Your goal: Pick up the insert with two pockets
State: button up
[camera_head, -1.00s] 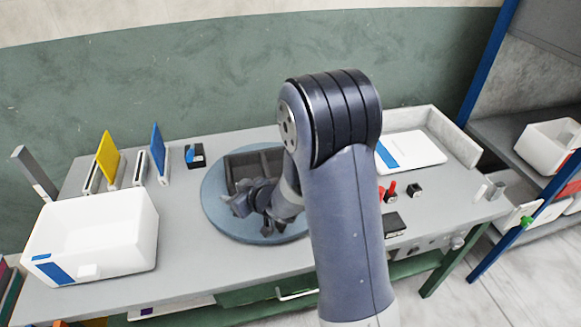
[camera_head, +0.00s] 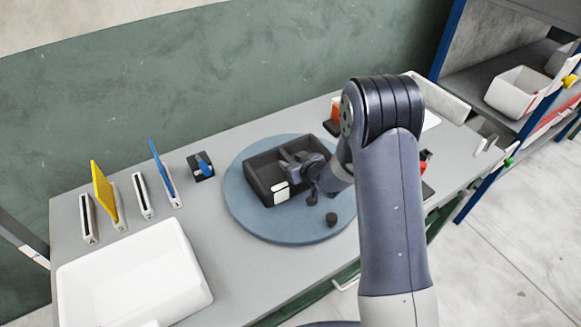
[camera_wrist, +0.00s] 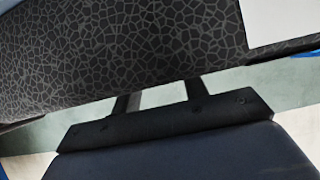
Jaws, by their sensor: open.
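A dark grey box-like insert (camera_head: 258,186) with open pockets sits on a round blue disc (camera_head: 240,212) on the bench. It has a white label on its near side. My gripper hides part of it, so I cannot tell its pocket count for sure. My gripper (camera_head: 300,172) is at the insert's right part in the head view, jaws open. In the wrist view, a dark surface with a pale cracked pattern, likely the insert (camera_wrist: 130,50), fills the top close ahead of my open gripper (camera_wrist: 160,92). I cannot tell whether they touch.
A white bin (camera_head: 135,275) stands at the front left. Slotted holders with a yellow panel (camera_head: 104,188) and a blue panel (camera_head: 160,172) stand at the left. A small black block with a blue part (camera_head: 201,168) is left of the disc. A small dark knob (camera_head: 331,219) sits on the disc.

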jog(key=shift+x, duration=0.8)
jog(key=shift+c, duration=0.5)
grip_shut()
